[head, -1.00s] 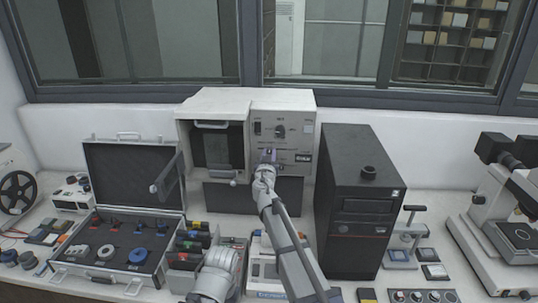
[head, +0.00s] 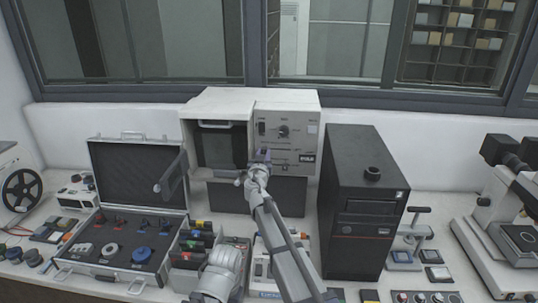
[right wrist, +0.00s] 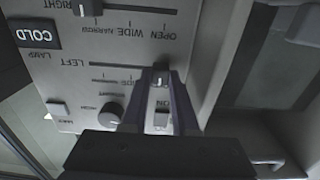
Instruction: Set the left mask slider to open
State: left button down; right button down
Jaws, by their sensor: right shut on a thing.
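The press (head: 223,101) is a pale box at the back centre with a control panel on its right half. In the head view my right gripper (head: 262,158) is at the panel's lower left. The right slider knob (right wrist: 86,9) stands further left in its own slot. My left gripper is not in view.
A black tower unit (head: 358,215) stands close to the right of my right arm. An open case (head: 108,268) of round parts lies at left. A dark door (head: 172,177) juts out at the press's left. A microscope (head: 505,235) stands at far right.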

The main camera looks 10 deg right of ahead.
jog(key=c, duration=0.7)
grip_release()
jog(key=shift+a, duration=0.25)
jog(key=shift+d, duration=0.15)
jog(key=shift+s+d, duration=0.1)
jog(key=shift+d, duration=0.25)
jog(key=shift+s+d, duration=0.15)
jog(key=shift+d, duration=0.45)
jog(key=shift+s+d, duration=0.15)
jog(key=shift+d, duration=0.45)
jog(key=d+v, duration=0.2)
jog(key=v, duration=0.7)
jog(key=s+d+f+g, duration=0.1)
jog(key=s+f+g, duration=0.2)
jog(key=s, duration=0.3)
jog(key=s+d+f+g+h, duration=0.1)
jog(key=s+d+f+g, duration=0.1)
jog(key=s+f, duration=0.4)
jog(key=s+d+f+g+h, duration=0.1)
jog(key=s+f+g, duration=0.3)
jog(key=s+f, duration=0.1)
jog(key=shift+s+d+f+g, duration=0.1)
jog(key=shift+s+g, duration=0.1)
jog(key=shift+s, duration=0.2)
jog(key=shift+s+d+f+g, duration=0.1)
jog(key=shift+s+f+g, duration=0.1)
jog(key=shift+s, duration=0.2)
jog(key=shift+r, duration=0.1)
